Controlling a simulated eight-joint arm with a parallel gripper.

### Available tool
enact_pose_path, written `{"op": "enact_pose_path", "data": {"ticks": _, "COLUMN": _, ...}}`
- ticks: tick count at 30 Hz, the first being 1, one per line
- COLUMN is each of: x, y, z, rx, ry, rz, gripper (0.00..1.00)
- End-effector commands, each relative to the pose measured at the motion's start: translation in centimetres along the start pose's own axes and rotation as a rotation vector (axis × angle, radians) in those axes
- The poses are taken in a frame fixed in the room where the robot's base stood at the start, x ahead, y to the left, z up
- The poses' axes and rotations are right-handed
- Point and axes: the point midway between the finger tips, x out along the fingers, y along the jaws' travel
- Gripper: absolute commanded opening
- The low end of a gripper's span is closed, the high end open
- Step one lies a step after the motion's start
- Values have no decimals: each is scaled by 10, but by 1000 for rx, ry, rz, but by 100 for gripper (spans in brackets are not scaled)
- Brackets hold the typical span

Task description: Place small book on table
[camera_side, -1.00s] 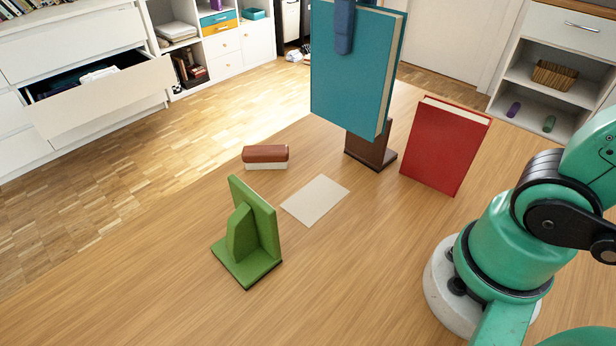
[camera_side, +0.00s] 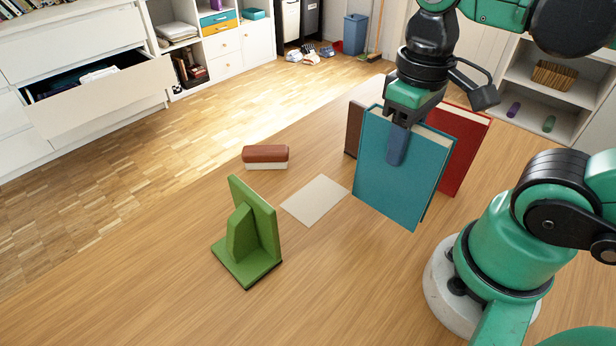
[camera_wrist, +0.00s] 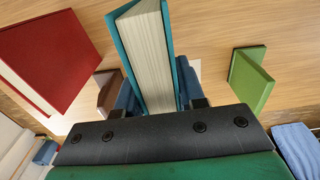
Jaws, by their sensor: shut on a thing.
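My gripper (camera_side: 399,135) is shut on the top edge of a teal book (camera_side: 392,180), which hangs upright. The teal book's lower edge is at or just above the wooden table; I cannot tell if it touches. In the wrist view the teal book (camera_wrist: 150,50) sits between the fingers with its pages facing me. A red book (camera_side: 468,140) stands behind it to the right, partly hidden, and also shows in the wrist view (camera_wrist: 45,55). The wooden table (camera_side: 170,280) lies under them.
A green bookend (camera_side: 250,235) stands left on the table. A brown bookend (camera_side: 354,128) is partly hidden behind the teal book. A pale flat sheet (camera_side: 315,199) and a brown-and-white block (camera_side: 265,157) lie between. The table's front left is clear. An open drawer (camera_side: 100,95) is far left.

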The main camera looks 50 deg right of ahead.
Motion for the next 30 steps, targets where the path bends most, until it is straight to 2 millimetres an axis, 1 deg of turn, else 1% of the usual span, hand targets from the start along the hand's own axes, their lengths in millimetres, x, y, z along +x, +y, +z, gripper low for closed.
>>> {"op": "enact_pose_path", "data": {"ticks": 1, "x": 6, "y": 0, "z": -1, "rx": 0, "ry": 0, "rz": 0, "gripper": 0}}
{"op": "enact_pose_path", "data": {"ticks": 7, "x": 20, "y": 0, "z": 0, "rx": 0, "ry": 0, "rz": 0, "gripper": 0}}
{"op": "enact_pose_path", "data": {"ticks": 12, "x": 40, "y": 0, "z": -1, "rx": 0, "ry": 0, "rz": 0, "gripper": 0}}
{"op": "enact_pose_path", "data": {"ticks": 15, "x": 49, "y": 0, "z": -1, "rx": 0, "ry": 0, "rz": 0, "gripper": 0}}
{"op": "enact_pose_path", "data": {"ticks": 29, "x": 56, "y": 0, "z": 0, "rx": 0, "ry": 0, "rz": 0, "gripper": 0}}
{"op": "enact_pose_path", "data": {"ticks": 30, "x": 55, "y": 0, "z": 0, "rx": 0, "ry": 0, "rz": 0, "gripper": 45}}
